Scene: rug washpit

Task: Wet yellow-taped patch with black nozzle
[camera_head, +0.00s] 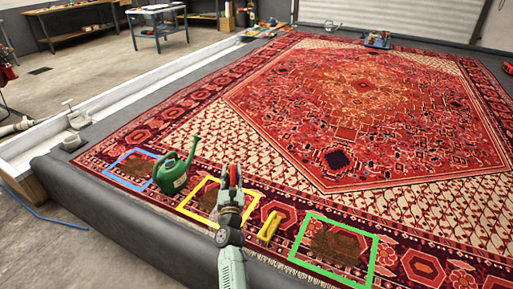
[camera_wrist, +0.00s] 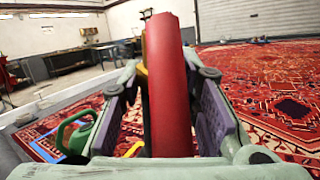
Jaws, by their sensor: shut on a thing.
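The yellow-taped patch (camera_head: 190,195) lies on the rug's near border and frames a brown stain (camera_head: 208,200). My gripper (camera_head: 232,182) is over this patch and hides part of its right side. It is shut on a red cylinder (camera_wrist: 168,90), which stands upright between the fingers in the wrist view. The red part also shows between the fingers in the head view. I see no clearly black nozzle; the cylinder's lower end is hidden, so I cannot tell whether it belongs to one.
A green watering can (camera_head: 173,175) stands left of my gripper, beside the blue-taped patch (camera_head: 112,165). A yellow object (camera_head: 268,228) lies right of my gripper, before the green-taped patch (camera_head: 374,262). The rug's middle (camera_head: 365,110) is mostly clear.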

